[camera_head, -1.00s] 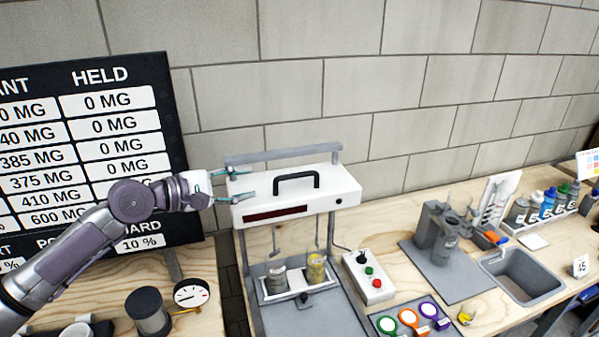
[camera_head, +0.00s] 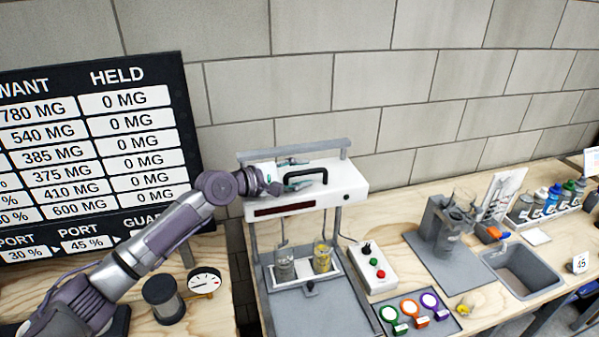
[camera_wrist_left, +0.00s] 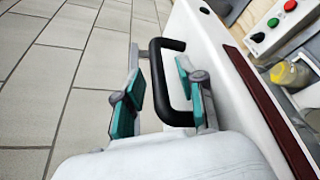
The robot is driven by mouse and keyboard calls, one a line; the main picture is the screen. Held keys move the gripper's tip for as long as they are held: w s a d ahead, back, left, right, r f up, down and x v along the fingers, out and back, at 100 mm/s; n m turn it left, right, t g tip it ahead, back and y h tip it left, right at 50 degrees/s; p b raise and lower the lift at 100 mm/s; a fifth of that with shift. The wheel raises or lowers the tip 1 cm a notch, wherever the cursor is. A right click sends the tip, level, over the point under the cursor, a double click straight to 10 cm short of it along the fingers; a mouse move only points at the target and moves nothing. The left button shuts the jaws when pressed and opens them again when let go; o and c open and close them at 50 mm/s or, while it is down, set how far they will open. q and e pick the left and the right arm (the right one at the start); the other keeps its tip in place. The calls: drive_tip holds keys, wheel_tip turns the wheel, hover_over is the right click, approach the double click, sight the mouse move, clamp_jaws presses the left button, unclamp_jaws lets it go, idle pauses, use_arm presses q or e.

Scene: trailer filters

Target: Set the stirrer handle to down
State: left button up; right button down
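The stirrer (camera_head: 345,187) is a white box-shaped head on posts, with a black U-shaped handle (camera_head: 305,175) on top. The head is raised above two jars, one grey (camera_head: 284,266) and one with yellow contents (camera_head: 322,258). My left gripper (camera_head: 303,168) reaches in from the left at the handle. In the left wrist view its teal-padded fingers are apart, on either side of the black handle (camera_wrist_left: 156,75). A gap shows by the left finger; whether the right finger touches the handle I cannot tell. My right gripper is not in view.
A control box (camera_head: 374,265) with a black knob and green and red buttons stands right of the stirrer. A dial gauge (camera_head: 204,282) and dark cylinder (camera_head: 163,298) lie below my left arm. A sink (camera_head: 522,272) is farther right. A block wall stands behind.

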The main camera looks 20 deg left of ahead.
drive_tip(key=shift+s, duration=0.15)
use_arm(q)
clamp_jaws()
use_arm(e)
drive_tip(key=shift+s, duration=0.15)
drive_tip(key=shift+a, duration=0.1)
